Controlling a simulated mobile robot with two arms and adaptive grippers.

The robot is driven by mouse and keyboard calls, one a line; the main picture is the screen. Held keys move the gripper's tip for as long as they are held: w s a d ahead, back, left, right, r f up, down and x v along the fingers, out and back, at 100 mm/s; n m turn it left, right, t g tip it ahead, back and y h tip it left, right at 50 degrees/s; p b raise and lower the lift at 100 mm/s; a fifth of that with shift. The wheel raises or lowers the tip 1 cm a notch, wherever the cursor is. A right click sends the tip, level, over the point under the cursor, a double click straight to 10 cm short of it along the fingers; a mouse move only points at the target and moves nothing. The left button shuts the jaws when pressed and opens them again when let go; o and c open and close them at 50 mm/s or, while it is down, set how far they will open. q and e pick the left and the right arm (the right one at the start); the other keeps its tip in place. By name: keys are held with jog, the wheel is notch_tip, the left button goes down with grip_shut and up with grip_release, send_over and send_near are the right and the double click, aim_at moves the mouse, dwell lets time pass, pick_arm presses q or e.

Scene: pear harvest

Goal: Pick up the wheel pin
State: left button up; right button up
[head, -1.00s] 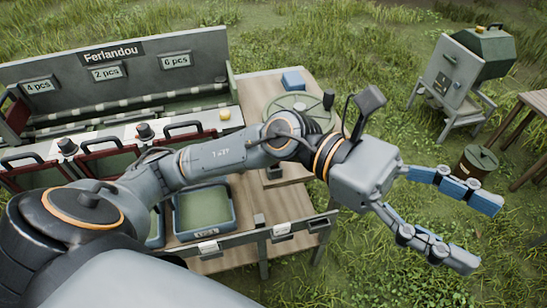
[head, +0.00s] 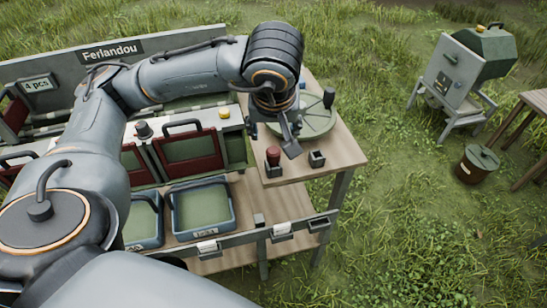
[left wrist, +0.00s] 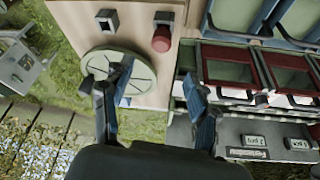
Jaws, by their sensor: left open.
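The wheel pin, which I take to be the red-headed pin (head: 273,154), stands upright in a dark holder on the wooden side table (head: 325,164). The red head also shows in the left wrist view (left wrist: 161,40). My left gripper (left wrist: 155,82) is open and empty, with its fingers spread. It is above the table and apart from the pin, which lies beyond the fingertips in the wrist view. In the head view my wrist hides most of the fingers. My right gripper is not in view.
A round green wheel (head: 318,118) with a dark knob lies on the table. An empty dark square holder (head: 317,159) stands next to the pin. Blue trays (head: 203,231) and red-framed bins (head: 217,163) are to the left.

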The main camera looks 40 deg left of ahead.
aim_at(274, 149)
pick_arm(q)
jog(key=x, duration=0.5)
jog(key=shift+f, duration=0.1)
jog(key=shift+w+a+f+p, duration=0.15)
jog(key=shift+f+p, duration=0.15)
jog(key=shift+f, duration=0.25)
jog(key=p+x, duration=0.1)
jog(key=x, duration=0.3)
jog(key=shift+f, duration=0.15)
jog(key=shift+c, duration=0.5)
grip_shut()
